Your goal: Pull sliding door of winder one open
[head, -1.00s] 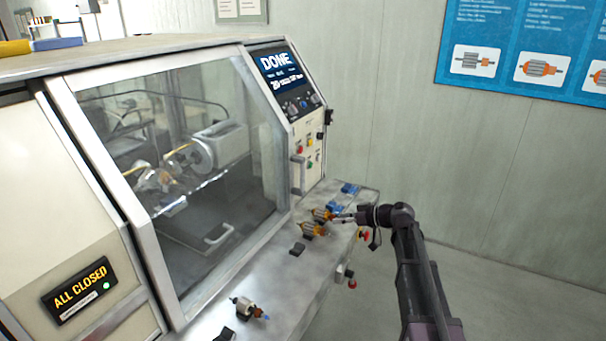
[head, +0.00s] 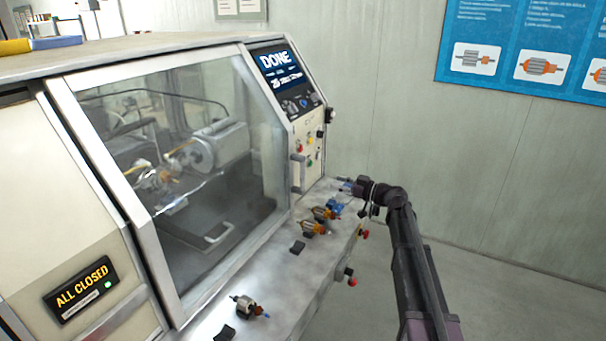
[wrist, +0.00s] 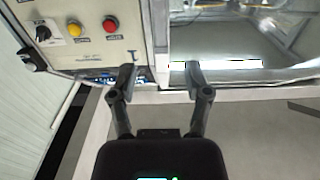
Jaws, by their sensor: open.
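The winder's sliding door (head: 190,150) is a large clear window in a pale frame, and it is shut. I cannot make out the handle there.
The display (head: 275,65) reads DONE and a side sign (head: 80,288) reads ALL CLOSED. Armatures (head: 316,228) rest on the metal ledge (head: 275,275), with another (head: 246,305) nearer. A red knob (head: 352,282) sticks out at the ledge's front. Floor at right is clear.

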